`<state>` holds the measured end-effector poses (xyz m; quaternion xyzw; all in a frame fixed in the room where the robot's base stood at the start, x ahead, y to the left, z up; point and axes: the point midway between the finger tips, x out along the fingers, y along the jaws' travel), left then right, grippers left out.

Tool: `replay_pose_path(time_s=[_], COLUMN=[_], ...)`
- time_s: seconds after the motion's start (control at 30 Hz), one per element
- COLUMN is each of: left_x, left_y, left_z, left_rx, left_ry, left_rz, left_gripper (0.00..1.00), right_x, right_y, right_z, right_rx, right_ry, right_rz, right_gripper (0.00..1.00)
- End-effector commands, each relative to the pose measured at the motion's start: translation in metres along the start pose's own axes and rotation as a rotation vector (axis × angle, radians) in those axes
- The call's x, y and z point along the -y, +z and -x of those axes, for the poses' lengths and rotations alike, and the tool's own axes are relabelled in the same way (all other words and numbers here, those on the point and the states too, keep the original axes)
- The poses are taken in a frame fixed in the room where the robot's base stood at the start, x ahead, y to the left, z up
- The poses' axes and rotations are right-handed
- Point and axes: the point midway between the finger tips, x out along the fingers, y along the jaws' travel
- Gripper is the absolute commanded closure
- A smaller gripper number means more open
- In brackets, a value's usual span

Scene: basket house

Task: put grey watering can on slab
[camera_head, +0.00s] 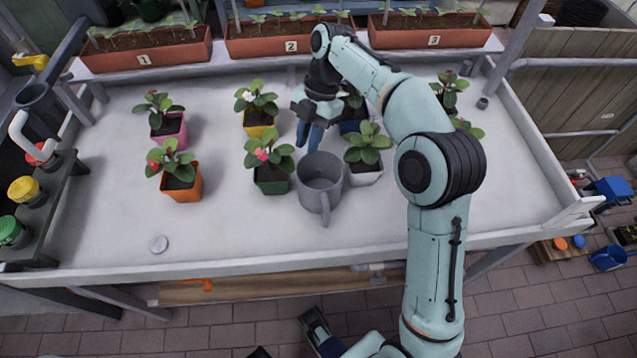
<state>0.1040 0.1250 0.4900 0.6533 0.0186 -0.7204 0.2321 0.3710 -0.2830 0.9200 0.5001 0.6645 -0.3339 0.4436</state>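The grey watering can (312,198) stands upright on the white tabletop (225,225), near its front middle. Its opening faces up and a handle or spout points toward the front edge. My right gripper (309,138) hangs above the table behind the can, pointing down, apart from it. Its two blue fingers show a small gap with nothing seen between them. I cannot clearly pick out a slab.
Potted plants stand close around the can: a green pot (271,184) to the left, a white pot (364,176) to the right. An orange pot (182,190) is further left. Numbered planters (145,58) line the back. The right front of the tabletop is clear.

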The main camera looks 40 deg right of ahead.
Motion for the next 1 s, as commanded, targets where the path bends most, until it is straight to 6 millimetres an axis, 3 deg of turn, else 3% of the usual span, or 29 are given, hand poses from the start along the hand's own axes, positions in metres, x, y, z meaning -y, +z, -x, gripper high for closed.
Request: replay_pose_path(time_s=[0.1, 0.37, 0.6, 0.9, 1.0], left_x=[0.001, 0.002, 0.006, 0.006, 0.006], left_y=[-0.003, -0.007, -0.026, -0.029, -0.029], left_z=[-0.006, -0.012, -0.021, -0.021, -0.021], left_rx=[-0.007, -0.019, -0.069, -0.079, -0.079], left_ry=[0.002, 0.003, 0.001, 0.001, 0.001], left_rz=[-0.001, -0.002, 0.003, 0.003, 0.003], left_gripper=[0.57, 0.57, 0.57, 0.57, 0.57], right_x=[0.000, 0.002, 0.003, 0.003, 0.003], right_y=[0.000, 0.001, 0.003, 0.003, 0.003], right_z=[-0.018, -0.039, -0.073, -0.076, -0.076], right_rx=[-0.001, 0.000, 0.000, 0.001, 0.001], right_ry=[-0.001, 0.000, 0.000, 0.002, 0.002], right_rz=[0.000, -0.001, 0.000, 0.000, 0.000], right_gripper=[0.78, 0.78, 0.78, 0.78, 1.00])
